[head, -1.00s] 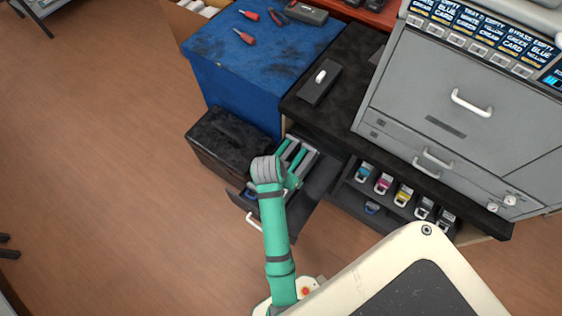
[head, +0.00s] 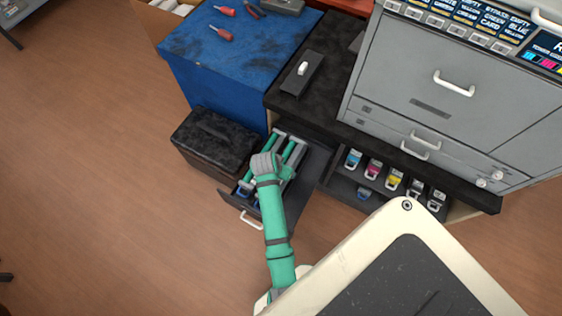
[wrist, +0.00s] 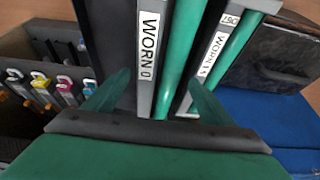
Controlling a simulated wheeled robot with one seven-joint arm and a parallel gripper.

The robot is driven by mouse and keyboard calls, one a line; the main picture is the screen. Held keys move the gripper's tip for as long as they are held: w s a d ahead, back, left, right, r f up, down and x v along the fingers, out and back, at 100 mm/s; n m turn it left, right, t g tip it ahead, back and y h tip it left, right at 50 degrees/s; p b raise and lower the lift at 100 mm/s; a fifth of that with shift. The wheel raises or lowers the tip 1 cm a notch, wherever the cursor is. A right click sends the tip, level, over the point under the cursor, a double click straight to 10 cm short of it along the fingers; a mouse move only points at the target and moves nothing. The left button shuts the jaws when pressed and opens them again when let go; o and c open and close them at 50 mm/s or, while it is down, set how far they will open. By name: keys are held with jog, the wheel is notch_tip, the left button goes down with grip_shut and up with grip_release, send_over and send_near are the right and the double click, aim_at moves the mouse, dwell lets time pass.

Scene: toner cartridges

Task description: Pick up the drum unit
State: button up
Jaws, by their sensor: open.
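Drum units lie side by side in an open drawer (head: 305,200); they are grey with long green rollers. In the wrist view, one drum unit (wrist: 150,60) with a white label reading "WORN 0" runs between my fingers. A second drum unit (wrist: 215,60), also labelled "WORN", lies to its right. In the head view, the drum units (head: 289,141) show partly behind my arm. My gripper (wrist: 160,80) is open, with one green finger on either side of the left unit's roller area. Contact cannot be told. In the head view my wrist hides the fingers.
Small toner cartridges with coloured tops (head: 373,169) stand in a shelf right of the drawer. A dark box (head: 213,140) stands left of it, with a blue cabinet (head: 225,85) behind. The black counter (head: 330,108) and grey printer (head: 440,90) rise above the drawer.

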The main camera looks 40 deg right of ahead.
jog(key=shift+w+d+f, duration=0.1)
jog(key=shift+d+f, duration=0.05)
jog(key=shift+f, duration=0.2)
jog(key=shift+c, duration=0.4)
jog(key=shift+w, duration=0.1)
jog(key=c, duration=1)
jog(key=shift+d, duration=0.1)
jog(key=c, duration=0.7)
jog(key=shift+r, duration=0.1)
